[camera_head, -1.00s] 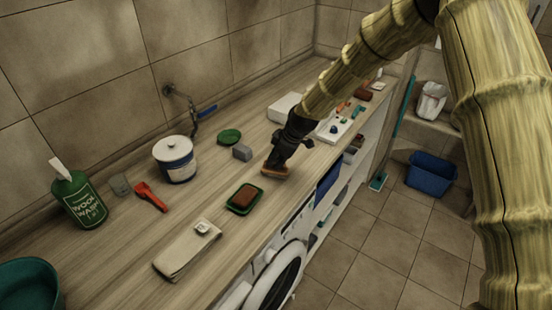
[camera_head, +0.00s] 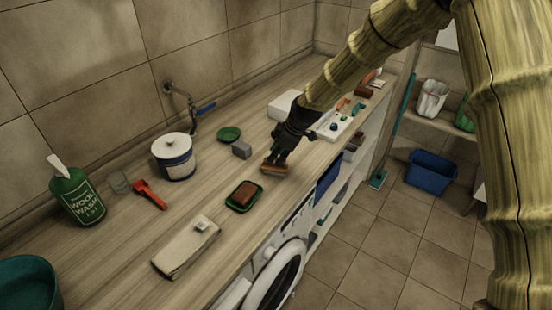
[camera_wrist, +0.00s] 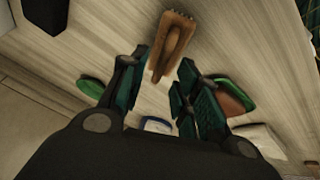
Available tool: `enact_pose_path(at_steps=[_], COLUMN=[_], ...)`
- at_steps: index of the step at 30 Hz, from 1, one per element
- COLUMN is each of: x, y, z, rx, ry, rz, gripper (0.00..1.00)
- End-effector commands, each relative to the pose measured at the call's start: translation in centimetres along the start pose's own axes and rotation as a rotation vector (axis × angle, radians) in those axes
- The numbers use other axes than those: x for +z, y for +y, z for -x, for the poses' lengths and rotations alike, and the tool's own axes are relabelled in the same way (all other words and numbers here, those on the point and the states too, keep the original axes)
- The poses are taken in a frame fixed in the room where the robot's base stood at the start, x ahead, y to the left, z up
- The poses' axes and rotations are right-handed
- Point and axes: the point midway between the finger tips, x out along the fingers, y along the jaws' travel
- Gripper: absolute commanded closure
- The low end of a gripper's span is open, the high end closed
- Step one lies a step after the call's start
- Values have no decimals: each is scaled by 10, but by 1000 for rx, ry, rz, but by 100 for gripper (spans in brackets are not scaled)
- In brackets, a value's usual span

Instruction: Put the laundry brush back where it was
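The laundry brush (camera_head: 273,169), brown and wooden with a raised grip, lies on the wooden counter between the green soap dish and the white tray. In the wrist view the brush (camera_wrist: 172,42) shows just beyond and between my fingertips, with bristles at its far end. My gripper (camera_head: 280,157) is close above the brush in the head view. In the wrist view my gripper (camera_wrist: 163,62) has its two dark green fingers spread, with gaps on both sides of the brush. The gripper partly hides the brush's far side in the head view.
A green soap dish (camera_head: 232,207) with a brown bar stands in front left of the brush. A grey block (camera_head: 242,150) stands to its left. A white tray (camera_head: 347,127) with small items lies to the right. The counter's front edge is close by.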

Motion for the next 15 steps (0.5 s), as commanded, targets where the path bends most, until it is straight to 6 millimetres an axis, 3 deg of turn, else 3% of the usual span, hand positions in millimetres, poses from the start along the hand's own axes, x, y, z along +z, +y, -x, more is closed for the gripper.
enact_pose_path(at_steps=[15], x=[1], y=[0], z=[69], rx=[1], ry=[1], rz=[1], gripper=[68])
